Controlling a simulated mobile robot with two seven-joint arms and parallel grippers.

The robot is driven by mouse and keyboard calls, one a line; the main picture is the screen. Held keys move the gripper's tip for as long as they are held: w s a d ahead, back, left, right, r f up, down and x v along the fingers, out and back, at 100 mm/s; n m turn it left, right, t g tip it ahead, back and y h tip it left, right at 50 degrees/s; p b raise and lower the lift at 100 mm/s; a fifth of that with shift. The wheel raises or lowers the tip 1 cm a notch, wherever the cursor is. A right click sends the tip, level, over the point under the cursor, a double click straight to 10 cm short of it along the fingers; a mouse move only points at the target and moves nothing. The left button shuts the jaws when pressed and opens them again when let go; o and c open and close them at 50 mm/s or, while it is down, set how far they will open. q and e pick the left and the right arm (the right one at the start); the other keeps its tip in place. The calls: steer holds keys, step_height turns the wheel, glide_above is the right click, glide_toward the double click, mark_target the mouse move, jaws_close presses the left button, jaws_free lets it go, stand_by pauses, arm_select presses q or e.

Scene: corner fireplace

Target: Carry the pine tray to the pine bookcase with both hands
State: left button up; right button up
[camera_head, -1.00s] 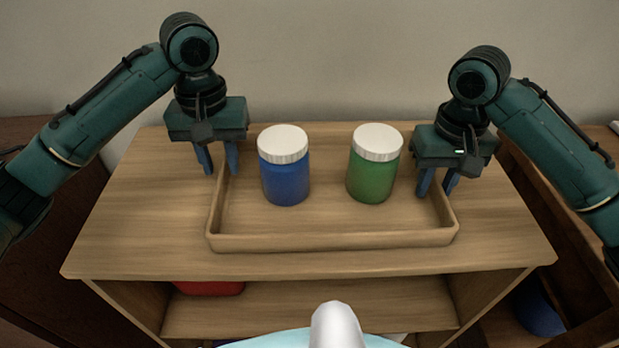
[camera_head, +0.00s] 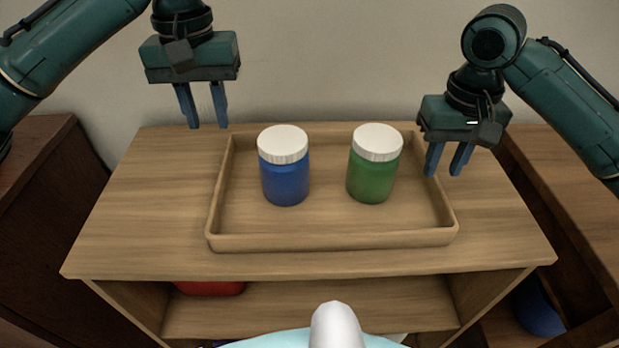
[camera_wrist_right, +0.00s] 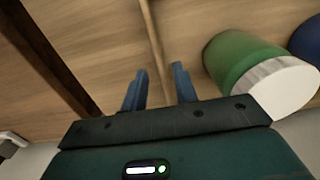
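The pine tray (camera_head: 330,240) lies flat on top of a pine bookcase (camera_head: 140,235). A blue jar (camera_head: 285,182) and a green jar (camera_head: 373,180), both with white lids, stand upright in it. My left gripper (camera_head: 203,122) is open and empty, raised above the tray's left end and clear of it. My right gripper (camera_head: 447,172) is open, above the tray's right end and apart from its rim. In the right wrist view its fingers (camera_wrist_right: 160,85) are spread with nothing between them, and the tray's rim (camera_wrist_right: 155,45) runs below them; the green jar (camera_wrist_right: 235,60) is close beside.
A red thing (camera_head: 209,288) lies on the shelf below the top. A dark wooden piece (camera_head: 45,200) stands at the left. Lower right, a blue round thing (camera_head: 540,310) sits in another wooden unit. The bookcase top is bare around the tray.

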step_height(320, 180, up, 7)
stand_by(0.3)
steer(key=shift+r, duration=0.1)
